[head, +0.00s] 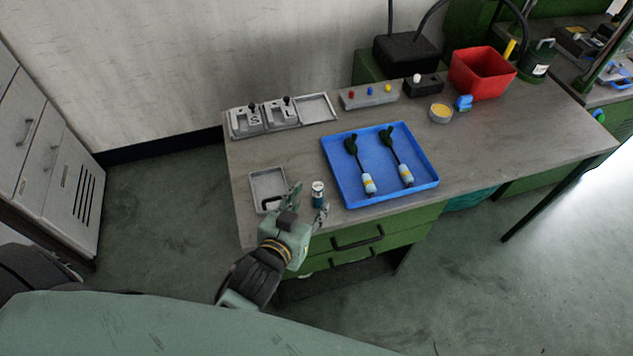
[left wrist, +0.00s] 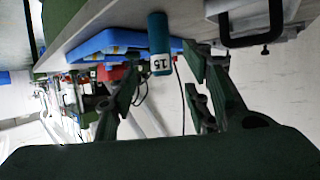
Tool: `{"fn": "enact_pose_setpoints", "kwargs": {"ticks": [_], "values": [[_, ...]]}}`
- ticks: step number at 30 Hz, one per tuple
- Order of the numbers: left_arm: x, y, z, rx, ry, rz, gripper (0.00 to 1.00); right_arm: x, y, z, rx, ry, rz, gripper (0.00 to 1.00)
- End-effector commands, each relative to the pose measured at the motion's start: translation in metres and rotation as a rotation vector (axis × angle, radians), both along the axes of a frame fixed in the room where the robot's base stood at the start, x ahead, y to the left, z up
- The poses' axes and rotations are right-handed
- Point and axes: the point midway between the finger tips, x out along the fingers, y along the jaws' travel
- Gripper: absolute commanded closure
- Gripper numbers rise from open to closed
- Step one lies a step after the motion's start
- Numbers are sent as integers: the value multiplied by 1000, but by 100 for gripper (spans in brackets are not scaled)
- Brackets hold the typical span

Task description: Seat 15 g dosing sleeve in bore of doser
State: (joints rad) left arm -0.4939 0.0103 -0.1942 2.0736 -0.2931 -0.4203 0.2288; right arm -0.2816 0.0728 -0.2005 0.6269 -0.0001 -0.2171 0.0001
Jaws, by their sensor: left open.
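The 15 g dosing sleeve (head: 318,196) is a small teal cylinder with a white upper end, standing upright near the table's front edge. In the left wrist view the sleeve appears between the spread fingertips (left wrist: 163,62); contact cannot be told. I cannot tell for certain which object is the doser. My right gripper is not in view.
A grey tray (head: 256,189) lies left of the sleeve, a blue tray (head: 333,170) with two dark-handled tools to its right. Behind are a grey rack (head: 283,128), a button panel (head: 369,97), a yellow-filled dish (head: 440,113) and a red bin (head: 481,75).

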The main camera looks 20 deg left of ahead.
Motion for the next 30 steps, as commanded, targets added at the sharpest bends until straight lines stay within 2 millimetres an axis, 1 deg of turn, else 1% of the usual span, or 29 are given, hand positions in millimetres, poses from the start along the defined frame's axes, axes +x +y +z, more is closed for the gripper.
{"fn": "enact_pose_setpoints", "kwargs": {"ticks": [3,7,10,16,21,25,26,30], "values": [[14,-1,-5,1,-3,1,55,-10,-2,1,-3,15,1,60],[25,0,-10,2,-2,0,55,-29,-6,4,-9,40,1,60],[38,0,-14,1,-3,1,55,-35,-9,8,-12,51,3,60],[59,-1,-25,1,-3,1,55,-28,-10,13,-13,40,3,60],[64,-2,-29,0,-2,1,55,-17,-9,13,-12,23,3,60],[64,-2,-29,0,-2,1,55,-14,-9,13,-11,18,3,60],[64,-2,-29,0,-2,1,56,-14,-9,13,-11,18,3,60],[63,-2,-28,0,-2,0,68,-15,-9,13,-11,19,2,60]]}}
